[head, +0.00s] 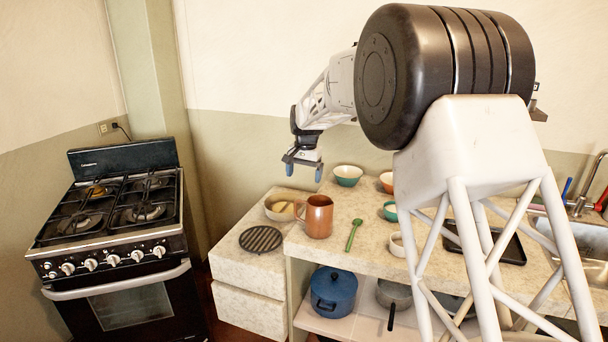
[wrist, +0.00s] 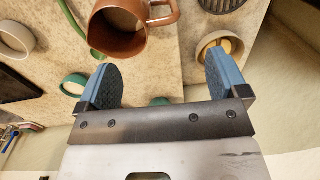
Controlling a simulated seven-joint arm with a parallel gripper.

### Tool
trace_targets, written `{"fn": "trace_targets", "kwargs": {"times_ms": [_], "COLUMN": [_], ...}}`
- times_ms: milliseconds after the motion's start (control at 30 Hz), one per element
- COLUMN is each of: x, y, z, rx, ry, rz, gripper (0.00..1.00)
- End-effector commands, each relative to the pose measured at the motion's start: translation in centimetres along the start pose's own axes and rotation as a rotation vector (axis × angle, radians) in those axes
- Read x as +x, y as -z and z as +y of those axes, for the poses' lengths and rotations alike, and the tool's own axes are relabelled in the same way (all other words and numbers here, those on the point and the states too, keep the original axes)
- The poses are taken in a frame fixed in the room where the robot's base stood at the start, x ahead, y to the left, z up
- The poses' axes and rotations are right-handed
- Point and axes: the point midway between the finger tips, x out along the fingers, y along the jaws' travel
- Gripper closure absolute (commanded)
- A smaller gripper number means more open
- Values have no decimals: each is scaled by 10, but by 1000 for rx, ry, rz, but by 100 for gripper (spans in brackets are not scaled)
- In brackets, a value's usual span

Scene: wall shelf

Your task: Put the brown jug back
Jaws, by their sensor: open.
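The brown jug (head: 318,217) stands upright on the stone counter, with its handle on the left in the head view. In the wrist view the jug (wrist: 118,30) shows from above, its handle pointing right and its rim cut off by nothing but the top edge. My gripper (head: 304,172) hangs above the counter, higher than the jug and apart from it. In the wrist view my gripper (wrist: 168,82) has its two blue fingers spread wide with nothing between them.
A bowl (head: 284,207) and a black grate (head: 261,239) lie left of the jug. A blue pot (head: 333,291) sits on the shelf below.

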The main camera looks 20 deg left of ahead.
Motion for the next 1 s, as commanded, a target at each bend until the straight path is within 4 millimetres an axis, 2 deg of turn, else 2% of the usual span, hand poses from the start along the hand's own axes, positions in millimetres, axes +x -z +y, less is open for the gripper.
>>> {"fn": "trace_targets", "kwargs": {"times_ms": [433, 567, 767, 1000], "x": [0, -4, -22, -58], "y": [0, -1, -9, -34], "z": [0, 6, 35, 99], "rx": [0, 1, 2, 4], "ry": [0, 1, 3, 6], "rz": [0, 2, 11, 32], "gripper": [8, 8, 8, 8]}}
